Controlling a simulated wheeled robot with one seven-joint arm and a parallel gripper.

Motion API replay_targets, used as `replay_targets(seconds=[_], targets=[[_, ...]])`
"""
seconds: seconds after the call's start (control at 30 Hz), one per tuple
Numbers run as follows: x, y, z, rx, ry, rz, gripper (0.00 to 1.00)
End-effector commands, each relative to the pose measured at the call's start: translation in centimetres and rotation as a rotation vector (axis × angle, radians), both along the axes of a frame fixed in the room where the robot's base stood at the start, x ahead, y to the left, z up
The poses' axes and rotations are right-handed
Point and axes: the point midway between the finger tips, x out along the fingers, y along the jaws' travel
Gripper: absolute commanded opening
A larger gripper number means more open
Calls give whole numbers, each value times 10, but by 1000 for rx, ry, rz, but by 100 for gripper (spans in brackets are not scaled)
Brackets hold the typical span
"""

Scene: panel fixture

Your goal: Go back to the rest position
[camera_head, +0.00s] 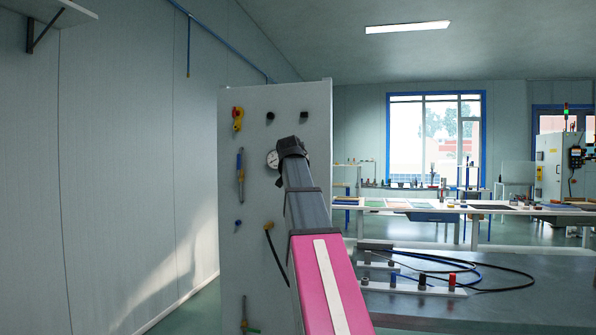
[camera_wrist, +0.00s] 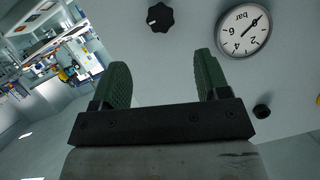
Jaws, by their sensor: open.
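My gripper (camera_wrist: 160,82) shows in the wrist view with two green pads held wide apart and nothing between them. In the head view my pink and grey arm reaches up toward the white panel (camera_head: 228,160), and the gripper's end is mostly hidden behind the dark wrist. The panel carries a round pressure gauge (camera_head: 271,159), which also shows near the right pad in the wrist view (camera_wrist: 244,30). A black knob (camera_wrist: 160,17) sits on the panel beyond the gap between the pads. I cannot tell the exact distance from the pads to the panel.
A grey table (camera_head: 500,300) at the right bears a connector strip (camera_head: 415,287) and dark cables (camera_head: 500,268). A wall is at the left.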

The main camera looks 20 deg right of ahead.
Motion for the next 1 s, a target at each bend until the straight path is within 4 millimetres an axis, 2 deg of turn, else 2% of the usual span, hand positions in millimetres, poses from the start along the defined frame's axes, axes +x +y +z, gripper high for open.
replay_targets(seconds=[0.43, 0.57, 0.67, 1.0], targets=[[0, 0, 0, 0, 1, 1, 69], [2, 3, -18, 2, 25, 9, 69], [6, 9, -52, 2, 73, 29, 69], [11, 42, -211, 16, 306, 131, 69]])
